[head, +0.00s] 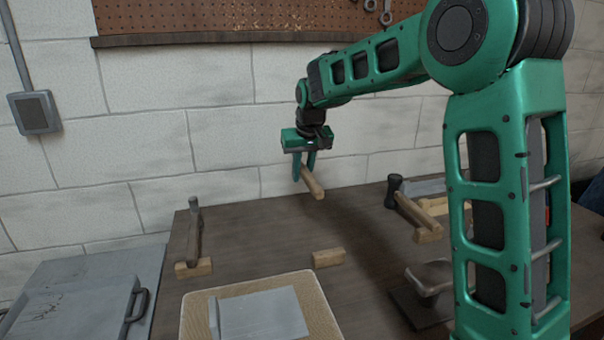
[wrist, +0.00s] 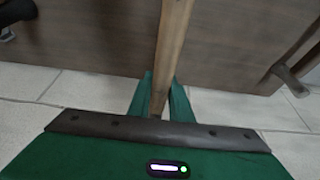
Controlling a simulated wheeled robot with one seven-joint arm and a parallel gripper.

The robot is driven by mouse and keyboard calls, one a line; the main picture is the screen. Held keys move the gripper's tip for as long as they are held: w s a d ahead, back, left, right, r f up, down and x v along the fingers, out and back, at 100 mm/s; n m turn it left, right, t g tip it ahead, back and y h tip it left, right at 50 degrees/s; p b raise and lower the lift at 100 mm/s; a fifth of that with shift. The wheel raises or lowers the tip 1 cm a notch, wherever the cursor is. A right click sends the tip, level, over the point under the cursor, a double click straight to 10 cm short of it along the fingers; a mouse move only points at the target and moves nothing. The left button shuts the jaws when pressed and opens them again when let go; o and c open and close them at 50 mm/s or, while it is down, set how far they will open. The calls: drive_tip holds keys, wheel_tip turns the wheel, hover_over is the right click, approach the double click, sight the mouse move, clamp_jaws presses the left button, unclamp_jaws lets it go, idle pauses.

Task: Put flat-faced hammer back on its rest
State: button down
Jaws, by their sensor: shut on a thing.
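My gripper (head: 303,174) is shut on the wooden handle of a hammer (head: 315,186), which I take to be the flat-faced hammer. It holds it in the air above the back of the bench, near the wall. The handle slopes down toward the camera. In the wrist view the handle (wrist: 173,45) runs between both green fingers (wrist: 160,98). The hammer's head is not visible in either view. A small wooden rest block (head: 328,257) stands bare on the bench, below and in front of the gripper.
Another hammer (head: 194,233) lies at a left wooden block (head: 193,268). A dark-headed hammer (head: 408,208) lies at a right block (head: 428,235). A tan-edged board with a grey sheet (head: 262,316) is at the front. A metal piece on a dark base (head: 428,278) stands right.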

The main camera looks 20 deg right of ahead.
sight(308, 172)
drive_tip(key=shift+w+d+f, duration=0.1)
drive_tip(key=shift+f, duration=3.4)
drive_tip(key=shift+f, duration=1.55)
drive_tip(key=c, duration=1.5)
unclamp_jaws()
drive_tip(key=shift+c, duration=0.2)
drive_tip(key=v, duration=1)
drive_tip(key=shift+r, duration=0.35)
